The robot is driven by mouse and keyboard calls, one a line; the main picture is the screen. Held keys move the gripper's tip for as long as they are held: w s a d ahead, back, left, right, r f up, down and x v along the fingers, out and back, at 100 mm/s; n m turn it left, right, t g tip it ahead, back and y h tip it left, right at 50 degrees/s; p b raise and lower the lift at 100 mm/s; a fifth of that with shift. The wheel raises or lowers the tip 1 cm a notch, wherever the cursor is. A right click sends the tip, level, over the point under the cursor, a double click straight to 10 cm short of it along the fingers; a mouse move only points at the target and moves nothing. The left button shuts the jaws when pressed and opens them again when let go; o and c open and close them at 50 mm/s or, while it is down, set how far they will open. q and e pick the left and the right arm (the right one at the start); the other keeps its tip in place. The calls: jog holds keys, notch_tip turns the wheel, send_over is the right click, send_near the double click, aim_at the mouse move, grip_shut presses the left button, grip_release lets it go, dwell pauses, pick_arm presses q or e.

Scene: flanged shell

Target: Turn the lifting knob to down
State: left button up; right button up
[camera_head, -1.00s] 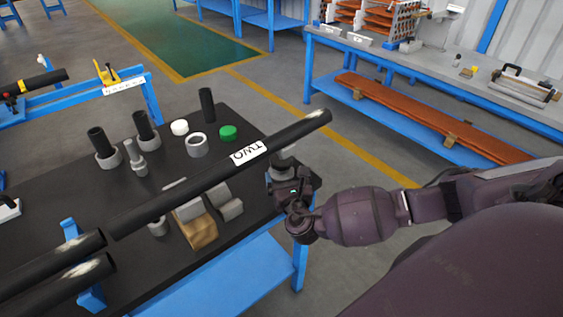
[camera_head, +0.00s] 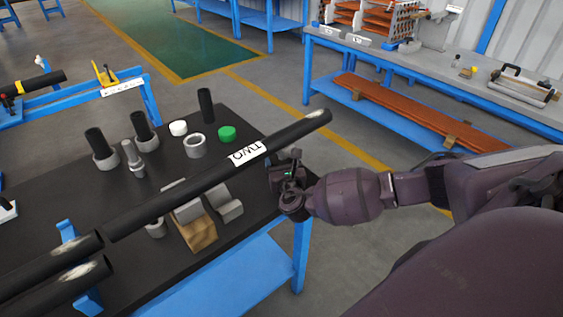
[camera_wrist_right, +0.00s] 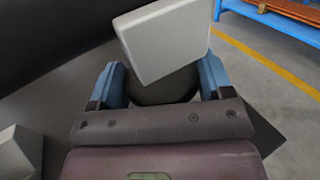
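My right gripper (camera_head: 283,163) is at the right end of the black table, close beneath the long black pipe (camera_head: 215,178) labelled "TWO". In the right wrist view its two blue fingers (camera_wrist_right: 163,84) stand wide apart. A light grey block-like part (camera_wrist_right: 165,40) sits tilted just ahead of and between them, with a dark rounded part (camera_wrist_right: 165,88) below it. I cannot tell whether the fingers touch either part. I cannot clearly make out the lifting knob or its down mark; my gripper and the pipe hide that area. My left gripper is not in view.
The black table (camera_head: 130,275) holds grey fittings (camera_head: 196,146), a green cap (camera_head: 227,134), a white cap (camera_head: 178,128) and a brown block (camera_head: 199,232). More black pipes (camera_head: 60,265) lie at lower left. A workbench (camera_head: 420,62) stands behind right. Floor right of the table is free.

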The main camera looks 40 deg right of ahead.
jog(key=c, duration=0.4)
jog(key=shift+c, duration=0.2)
jog(key=shift+n+y, duration=0.4)
jog(key=shift+y, duration=0.2)
